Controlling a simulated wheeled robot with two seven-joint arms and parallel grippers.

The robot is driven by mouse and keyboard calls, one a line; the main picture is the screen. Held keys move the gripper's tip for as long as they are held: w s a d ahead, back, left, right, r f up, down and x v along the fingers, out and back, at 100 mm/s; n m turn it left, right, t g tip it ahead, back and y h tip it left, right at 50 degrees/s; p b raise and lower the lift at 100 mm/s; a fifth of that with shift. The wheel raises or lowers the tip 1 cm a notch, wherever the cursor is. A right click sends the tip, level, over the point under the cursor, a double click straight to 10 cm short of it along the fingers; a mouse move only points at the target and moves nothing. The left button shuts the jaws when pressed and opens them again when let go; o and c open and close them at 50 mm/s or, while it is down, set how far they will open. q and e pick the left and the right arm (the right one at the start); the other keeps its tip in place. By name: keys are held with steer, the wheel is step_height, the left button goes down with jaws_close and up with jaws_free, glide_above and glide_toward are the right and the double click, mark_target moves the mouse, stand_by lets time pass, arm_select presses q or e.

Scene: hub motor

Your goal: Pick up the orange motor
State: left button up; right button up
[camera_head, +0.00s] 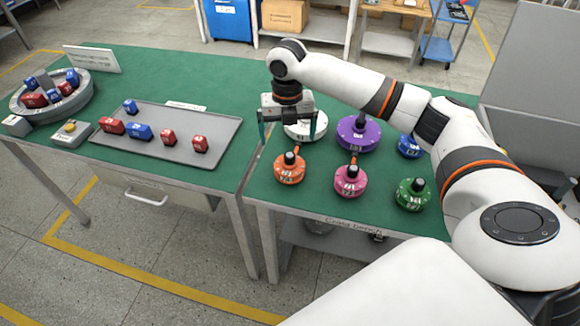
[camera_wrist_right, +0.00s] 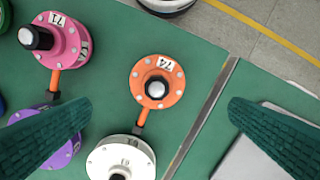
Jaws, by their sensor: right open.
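The orange motor (camera_head: 289,174) is a flat round disc with a dark upright shaft and an orange-black handle piece. It stands on the green bench at the front left of a group of motors. My right gripper (camera_head: 287,140) is open and empty above the bench, behind the orange motor and over the white motor (camera_head: 304,127). My left gripper is not in view.
Pink (camera_head: 350,182), purple (camera_head: 357,134), green (camera_head: 412,194) and blue (camera_head: 409,147) motors stand to the right of the orange one. A grey tray (camera_head: 225,140) with red and blue blocks lies on the left bench. A narrow gap separates the benches.

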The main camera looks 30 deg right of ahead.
mark_target(289, 153)
step_height(289, 153, down, 5)
steer(key=shift+s+d+f+p, duration=0.1)
steer(key=shift+f+p, duration=0.25)
steer(key=shift+f, duration=1.05)
steer(key=shift+d+f+p, duration=0.1)
steer(key=shift+f+p, duration=0.25)
steer(key=shift+f, duration=1)
steer(key=c, duration=1.3)
steer(key=shift+r, duration=0.15)
steer(key=shift+c, duration=1.4)
steer(key=shift+r, duration=0.1)
